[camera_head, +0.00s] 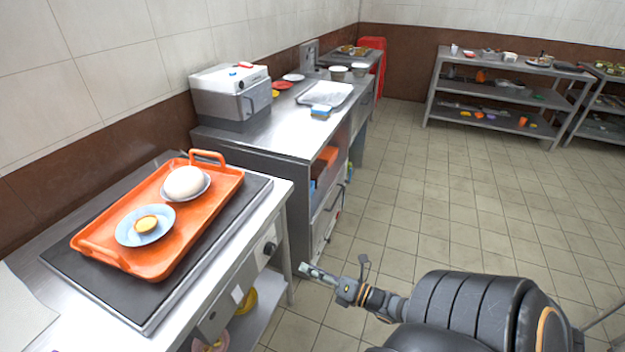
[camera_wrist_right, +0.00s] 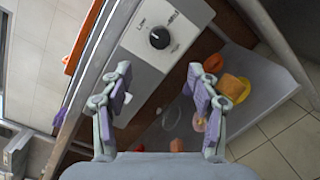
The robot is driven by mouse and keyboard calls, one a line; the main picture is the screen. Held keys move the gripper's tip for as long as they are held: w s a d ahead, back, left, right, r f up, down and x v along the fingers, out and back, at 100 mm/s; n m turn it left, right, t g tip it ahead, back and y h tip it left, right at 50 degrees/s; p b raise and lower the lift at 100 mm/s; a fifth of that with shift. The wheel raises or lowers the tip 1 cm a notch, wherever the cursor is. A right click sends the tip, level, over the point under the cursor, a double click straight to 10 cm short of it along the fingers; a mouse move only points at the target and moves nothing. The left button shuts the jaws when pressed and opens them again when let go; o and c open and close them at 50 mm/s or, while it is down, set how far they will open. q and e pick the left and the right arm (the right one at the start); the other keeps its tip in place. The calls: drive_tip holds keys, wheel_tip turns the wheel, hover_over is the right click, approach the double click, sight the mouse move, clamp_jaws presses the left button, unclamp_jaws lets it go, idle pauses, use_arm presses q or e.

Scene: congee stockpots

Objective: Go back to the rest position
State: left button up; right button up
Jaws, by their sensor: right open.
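My right gripper (camera_head: 337,280) is in the lower middle of the head view, over the floor and to the right of the griddle counter. In the right wrist view the right gripper (camera_wrist_right: 160,98) is open, with nothing between its two fingers. Behind the fingers are the counter's front with a black knob (camera_wrist_right: 159,38) and a lower shelf with several small items. My left gripper is not in view.
An orange tray (camera_head: 196,237) lies on the black griddle, holding a light blue plate (camera_head: 128,232) with a tart and a bowl with a white bun (camera_head: 186,182). A steel counter (camera_head: 262,140) stands beyond. The tiled floor (camera_head: 440,200) to the right is clear.

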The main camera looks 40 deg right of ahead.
idle(0.3)
drive_tip(key=s+d+f+m+g+h+p, duration=0.35)
drive_tip(key=s+f+m, duration=0.25)
drive_tip(key=f+m, duration=0.4)
drive_tip(key=s+d+f+m+g+h+p, duration=0.25)
drive_tip(key=s+f+m+g+p, duration=0.3)
drive_tip(key=f, duration=0.65)
drive_tip(key=s+a+f+m+g, duration=0.3)
drive_tip(key=s+a+m, duration=0.3)
drive_tip(key=s, duration=0.3)
drive_tip(key=s+a+f+m+g+p, duration=0.1)
drive_tip(key=s+a+f+m+g, duration=0.3)
drive_tip(key=s+a+f+m, duration=0.1)
drive_tip(key=s+a+m, duration=0.1)
drive_tip(key=s+a, duration=0.1)
drive_tip(key=s, duration=0.1)
drive_tip(key=shift+s+f, duration=0.35)
drive_tip(key=shift+s, duration=0.05)
